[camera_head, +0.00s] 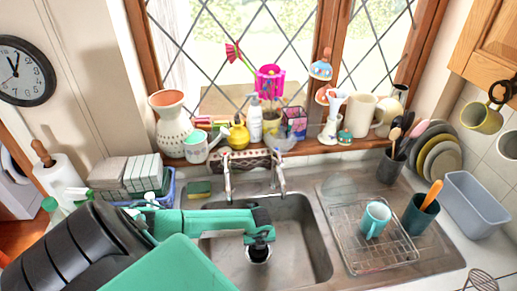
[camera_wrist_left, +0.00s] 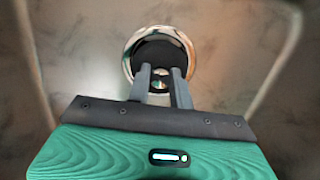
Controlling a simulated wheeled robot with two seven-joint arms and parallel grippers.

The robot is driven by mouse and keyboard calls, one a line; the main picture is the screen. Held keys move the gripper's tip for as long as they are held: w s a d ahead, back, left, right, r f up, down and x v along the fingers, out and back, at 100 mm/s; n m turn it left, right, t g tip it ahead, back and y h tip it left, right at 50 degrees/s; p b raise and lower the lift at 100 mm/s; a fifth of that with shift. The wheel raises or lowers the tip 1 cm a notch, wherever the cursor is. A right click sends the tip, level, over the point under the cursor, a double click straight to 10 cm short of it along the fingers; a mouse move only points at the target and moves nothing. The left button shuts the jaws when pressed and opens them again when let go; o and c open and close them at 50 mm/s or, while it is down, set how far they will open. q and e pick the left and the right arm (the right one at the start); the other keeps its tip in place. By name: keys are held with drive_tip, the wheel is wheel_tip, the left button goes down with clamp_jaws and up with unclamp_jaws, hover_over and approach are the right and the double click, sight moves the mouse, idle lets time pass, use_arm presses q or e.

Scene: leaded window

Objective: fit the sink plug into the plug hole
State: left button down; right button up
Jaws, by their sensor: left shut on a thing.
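The sink plug is a black disc (camera_wrist_left: 160,52) with a small shiny knob (camera_wrist_left: 161,72) in the left wrist view. My left gripper (camera_wrist_left: 161,80) is shut on that knob. A chrome ring, the rim of the plug hole (camera_wrist_left: 135,45), shows around the black disc in that view, so the two line up closely. In the head view my left gripper (camera_head: 259,237) reaches down into the sink basin, with the plug (camera_head: 259,252) below its fingers over the plug hole. I cannot tell whether the plug is seated or just above the hole. My right gripper is not in view.
The steel sink basin (camera_head: 300,225) is otherwise empty. Two taps (camera_head: 279,178) stand behind it. A drying rack (camera_head: 385,258) with a teal mug (camera_head: 375,219) is at the right. A sponge (camera_head: 199,189) lies behind the basin, and ornaments crowd the windowsill.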

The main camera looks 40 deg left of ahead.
use_arm(q)
drive_tip(key=shift+f, duration=1.05)
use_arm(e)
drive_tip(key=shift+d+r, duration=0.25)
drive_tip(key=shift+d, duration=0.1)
use_arm(q)
drive_tip(key=shift+f, duration=0.2)
drive_tip(key=c, duration=1.3)
unclamp_jaws()
drive_tip(key=shift+o, duration=0.2)
drive_tip(key=shift+r, duration=0.1)
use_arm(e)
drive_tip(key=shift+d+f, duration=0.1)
